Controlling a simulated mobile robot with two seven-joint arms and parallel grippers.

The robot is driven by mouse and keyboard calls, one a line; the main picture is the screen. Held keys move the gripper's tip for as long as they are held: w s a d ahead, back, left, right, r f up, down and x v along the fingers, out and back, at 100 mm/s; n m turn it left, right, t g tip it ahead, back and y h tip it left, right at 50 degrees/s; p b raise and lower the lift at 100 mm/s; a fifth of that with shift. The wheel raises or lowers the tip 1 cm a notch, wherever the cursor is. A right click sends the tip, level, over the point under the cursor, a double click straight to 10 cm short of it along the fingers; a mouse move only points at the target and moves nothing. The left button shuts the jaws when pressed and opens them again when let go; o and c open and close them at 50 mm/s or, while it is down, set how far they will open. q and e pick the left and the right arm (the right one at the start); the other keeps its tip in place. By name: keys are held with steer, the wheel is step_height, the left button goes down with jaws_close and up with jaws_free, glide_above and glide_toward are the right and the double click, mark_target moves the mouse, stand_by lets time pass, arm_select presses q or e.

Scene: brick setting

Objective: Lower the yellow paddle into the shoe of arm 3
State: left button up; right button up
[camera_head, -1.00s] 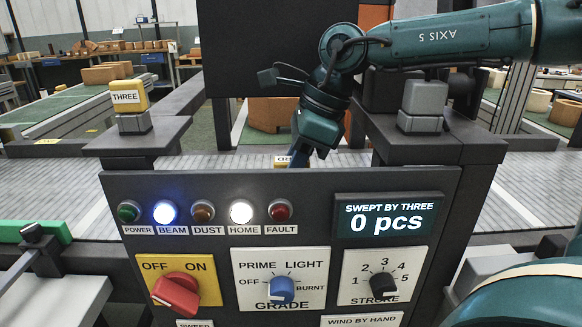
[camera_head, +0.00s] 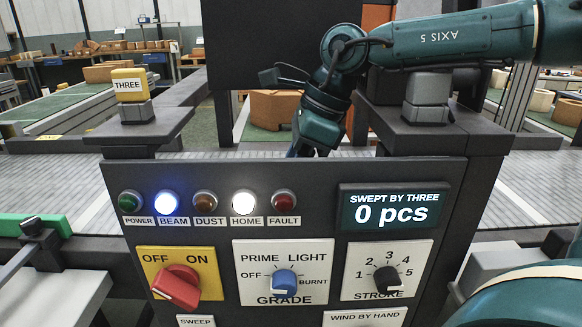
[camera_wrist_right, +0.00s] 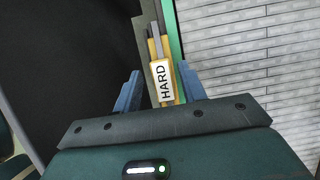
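A yellow piece (camera_wrist_right: 161,81) labelled HARD stands in the right wrist view, between and beyond the two blue fingers of my right gripper (camera_wrist_right: 157,88). The fingers are spread, with a gap between the left finger and the yellow piece; I see no grip on it. In the head view my right gripper (camera_head: 300,150) points down behind the control panel, its tips hidden by the panel's top edge. A yellow block (camera_head: 129,85) labelled THREE sits on the left post. I cannot make out a shoe for arm 3. My left gripper is not in view.
The dark control panel (camera_head: 222,184) stands close in front, with knobs, lamps and a display (camera_head: 394,207) reading 0 pcs. A grey slatted conveyor (camera_head: 50,185) runs behind it. A grey block (camera_head: 427,96) sits on the right post. A green bar (camera_wrist_right: 173,35) runs beside the HARD piece.

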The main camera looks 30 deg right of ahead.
steer(key=shift+o, duration=0.7)
steer(key=shift+s+f, duration=0.2)
steer(key=shift+f, duration=0.35)
steer(key=p+v, duration=0.5)
steer(key=v, duration=0.4)
steer(key=shift+w, duration=0.3)
steer(key=shift+a+r+p, duration=0.15)
steer(key=shift+p, duration=0.2)
